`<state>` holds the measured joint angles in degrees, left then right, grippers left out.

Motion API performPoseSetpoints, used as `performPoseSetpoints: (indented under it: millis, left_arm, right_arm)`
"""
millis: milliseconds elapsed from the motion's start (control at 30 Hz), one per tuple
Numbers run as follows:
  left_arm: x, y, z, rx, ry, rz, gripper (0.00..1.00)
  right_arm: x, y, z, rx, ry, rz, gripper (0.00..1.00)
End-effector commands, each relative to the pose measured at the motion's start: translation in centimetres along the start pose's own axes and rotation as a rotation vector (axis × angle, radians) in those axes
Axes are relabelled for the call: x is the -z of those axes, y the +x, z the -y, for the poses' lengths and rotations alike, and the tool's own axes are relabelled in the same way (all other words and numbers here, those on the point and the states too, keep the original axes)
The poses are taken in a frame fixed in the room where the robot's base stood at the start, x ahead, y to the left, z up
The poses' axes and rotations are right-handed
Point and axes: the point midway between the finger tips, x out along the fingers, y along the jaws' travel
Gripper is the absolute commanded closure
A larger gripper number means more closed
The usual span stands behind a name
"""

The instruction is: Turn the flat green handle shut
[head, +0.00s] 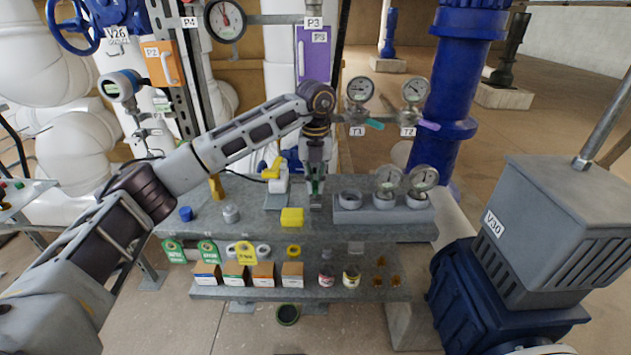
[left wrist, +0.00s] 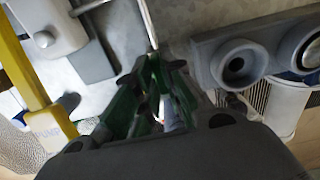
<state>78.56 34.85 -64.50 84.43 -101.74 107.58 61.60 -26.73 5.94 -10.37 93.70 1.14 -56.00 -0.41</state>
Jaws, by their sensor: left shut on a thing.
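A thin pale rod (left wrist: 148,22) runs up to the fingertips there. My right gripper is not in view.
A grey block with round sockets and gauges (head: 383,216) stands right of my gripper. A yellow block (head: 292,217) and a yellow-handled valve (head: 272,172) are left of it. A purple handle (head: 428,125) is near tag T2. A blue column (head: 450,90) rises behind.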

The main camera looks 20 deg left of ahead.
Motion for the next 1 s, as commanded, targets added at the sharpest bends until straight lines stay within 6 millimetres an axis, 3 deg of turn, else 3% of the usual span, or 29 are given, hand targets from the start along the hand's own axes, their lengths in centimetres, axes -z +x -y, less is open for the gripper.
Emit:
performPoseSetpoints:
  millis: [267, 467, 1000]
  left_arm:
    - [0.0, -0.1, 0.0, 0.000, 0.050, -0.001, 1.00]
    - [0.0, -0.1, 0.0, 0.000, 0.140, -0.002, 1.00]
    - [0.0, -0.1, -0.1, 0.000, 0.547, -0.001, 1.00]
  right_arm:
    - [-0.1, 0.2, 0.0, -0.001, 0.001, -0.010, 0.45]
    - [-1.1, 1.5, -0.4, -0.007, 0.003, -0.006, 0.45]
    - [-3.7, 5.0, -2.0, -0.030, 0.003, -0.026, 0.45]
